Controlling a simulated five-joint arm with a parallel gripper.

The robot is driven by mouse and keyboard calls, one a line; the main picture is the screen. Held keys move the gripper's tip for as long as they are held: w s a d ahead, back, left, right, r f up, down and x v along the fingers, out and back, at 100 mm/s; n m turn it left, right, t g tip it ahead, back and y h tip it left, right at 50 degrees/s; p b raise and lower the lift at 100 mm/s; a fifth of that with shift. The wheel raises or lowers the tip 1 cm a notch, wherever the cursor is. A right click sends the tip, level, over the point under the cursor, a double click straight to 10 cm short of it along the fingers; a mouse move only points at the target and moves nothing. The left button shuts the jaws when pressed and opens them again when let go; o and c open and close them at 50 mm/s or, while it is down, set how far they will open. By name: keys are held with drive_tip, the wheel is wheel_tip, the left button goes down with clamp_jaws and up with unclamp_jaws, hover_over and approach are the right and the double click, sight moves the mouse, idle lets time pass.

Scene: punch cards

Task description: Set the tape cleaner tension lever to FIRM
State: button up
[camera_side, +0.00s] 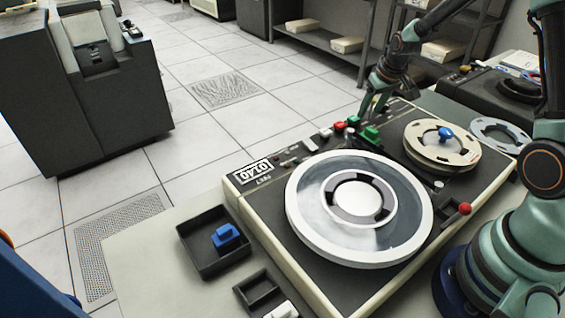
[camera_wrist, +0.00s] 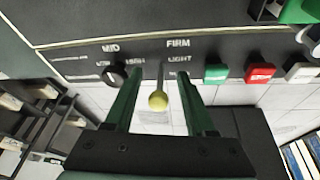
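In the wrist view, the tension lever (camera_wrist: 158,100) has a thin stem and a yellow ball knob, and stands at the dark panel's edge. The label FIRM (camera_wrist: 178,43) is printed beside it, with LIGHT (camera_wrist: 180,58) below and a third, unreadable line under that. I cannot tell which setting the lever is at. My gripper (camera_wrist: 160,74) is open, with one green finger on each side of the lever and a visible gap to both. In the side view my gripper (camera_side: 371,108) is at the machine's far edge; the lever cannot be made out there.
A rotary knob (camera_wrist: 115,76) marked MID, LOW and HIGH is left of the lever. Green (camera_wrist: 216,73) and red (camera_wrist: 260,73) buttons are to its right. The tape machine also carries a large reel (camera_side: 305,220) and a smaller reel (camera_side: 425,157). A black tray (camera_side: 190,240) holds a blue piece.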

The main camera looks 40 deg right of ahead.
drive_tip(key=v, duration=1.2)
drive_tip(key=shift+w+r, duration=0.1)
drive_tip(key=shift+w, duration=0.05)
drive_tip(key=shift+w+d+r+g+y, duration=0.1)
drive_tip(key=shift+w+d+g+y, duration=0.15)
drive_tip(key=shift+w+g, duration=0.35)
drive_tip(key=shift+w+d+r+g+y, duration=0.1)
drive_tip(key=shift+w+d+g+y, duration=0.15)
drive_tip(key=shift+w+g, duration=0.35)
drive_tip(key=shift+w+d+r+g+y, duration=0.1)
drive_tip(key=shift+w+d+g+y, duration=0.1)
drive_tip(key=shift+w+g, duration=0.4)
wheel_tip(320, 180, down, 12)
drive_tip(key=shift+f, duration=0.1)
clamp_jaws()
